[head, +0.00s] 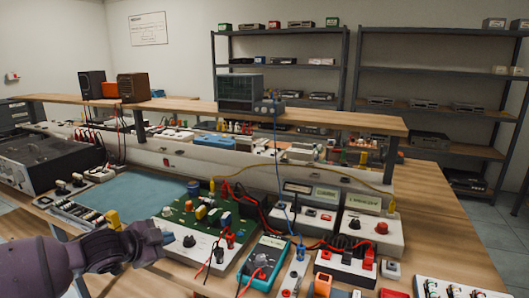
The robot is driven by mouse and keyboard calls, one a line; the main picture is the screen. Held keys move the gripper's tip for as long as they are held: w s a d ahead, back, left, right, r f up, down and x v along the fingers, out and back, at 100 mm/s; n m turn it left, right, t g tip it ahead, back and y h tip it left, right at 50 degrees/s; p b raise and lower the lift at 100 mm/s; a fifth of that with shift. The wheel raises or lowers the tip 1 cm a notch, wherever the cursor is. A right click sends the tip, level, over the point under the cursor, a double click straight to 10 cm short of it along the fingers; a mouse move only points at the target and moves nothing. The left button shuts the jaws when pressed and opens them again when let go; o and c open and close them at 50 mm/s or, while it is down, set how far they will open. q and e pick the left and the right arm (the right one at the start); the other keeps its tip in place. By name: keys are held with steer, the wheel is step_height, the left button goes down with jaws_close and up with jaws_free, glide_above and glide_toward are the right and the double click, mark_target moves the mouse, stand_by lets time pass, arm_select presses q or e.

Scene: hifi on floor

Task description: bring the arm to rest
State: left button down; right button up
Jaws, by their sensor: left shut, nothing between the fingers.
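My left arm comes in from the lower left, low over the front edge of the workbench. My left gripper (163,238) is shut and holds nothing. It is just left of the white-based green circuit board (203,222) in the picture; I cannot tell whether they touch. My right arm and gripper are not in view.
A teal multimeter (262,263), power boxes (372,232) and loose cables crowd the bench right of my gripper. A blue-green mat (138,192) lies clear behind it. A dark turntable-like unit (45,160) stands at left. A raised wooden shelf (320,115) spans the back.

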arm_select(q)
steer(key=s+d+f+n+t+h, duration=0.15)
steer(key=s+d+f+n, duration=0.4)
steer(key=s, duration=0.55)
steer(key=s+a+f+n+y, duration=0.2)
steer(key=s+f, duration=0.3)
steer(key=s, duration=0.4)
steer(key=s+a+f+n+g+y+p, duration=0.1)
steer(key=s+a+f+n+y, duration=0.2)
steer(key=s+f, duration=0.3)
steer(key=s+a+f+n+y+p, duration=0.1)
steer(key=s+a+f+n+y, duration=0.2)
steer(key=s, duration=0.9)
step_height(320, 180, down, 3)
steer(key=shift+a+f, duration=0.1)
steer(key=shift+a, duration=0.1)
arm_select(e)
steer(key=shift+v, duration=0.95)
